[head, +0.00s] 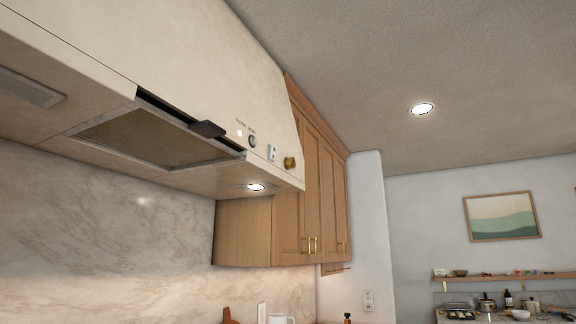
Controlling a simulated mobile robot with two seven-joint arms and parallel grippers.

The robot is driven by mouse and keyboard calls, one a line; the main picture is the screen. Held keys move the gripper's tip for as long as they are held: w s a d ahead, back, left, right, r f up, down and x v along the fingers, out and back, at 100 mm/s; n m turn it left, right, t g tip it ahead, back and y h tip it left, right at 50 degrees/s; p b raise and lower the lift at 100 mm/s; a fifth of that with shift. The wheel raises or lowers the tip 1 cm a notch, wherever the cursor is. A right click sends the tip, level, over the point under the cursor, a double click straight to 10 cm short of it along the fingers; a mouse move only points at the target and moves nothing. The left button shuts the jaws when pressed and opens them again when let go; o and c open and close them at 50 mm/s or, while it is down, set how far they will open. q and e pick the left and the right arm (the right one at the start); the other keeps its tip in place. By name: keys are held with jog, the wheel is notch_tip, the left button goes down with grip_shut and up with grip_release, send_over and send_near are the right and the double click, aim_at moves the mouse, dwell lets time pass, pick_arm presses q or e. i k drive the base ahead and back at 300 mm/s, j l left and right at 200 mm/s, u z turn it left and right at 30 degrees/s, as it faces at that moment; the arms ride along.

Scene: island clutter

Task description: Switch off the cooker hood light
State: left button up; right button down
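The cream cooker hood (180,75) fills the upper left of the head view. Its underside light (256,187) is lit, near the right end. On the hood's front, towards the right end, are a small bright indicator (239,133), a round dark knob (252,141), a small pale switch plate (271,152) and a brass knob (290,162). A dark handle (208,129) sticks out at the front edge above the mesh filter (150,138). Neither of my grippers shows in the head view.
Wooden wall cabinets (315,190) with brass handles adjoin the hood's right end. A marble backsplash (110,235) lies below. A white kettle or jug (281,319) shows at the bottom edge. A shelf (500,277) and cluttered counter stand far right. Open room lies right of the hood.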

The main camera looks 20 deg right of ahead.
aim_at(272, 154)
jog(key=i+l, duration=0.25)
jog(key=l, duration=0.15)
jog(key=i+l+u, duration=0.1)
jog(key=l, duration=0.25)
jog(key=i+l, duration=0.55)
jog(key=l, duration=0.25)
jog(key=i+l+u, duration=0.1)
jog(key=i+l, duration=0.15)
jog(key=l, duration=0.2)
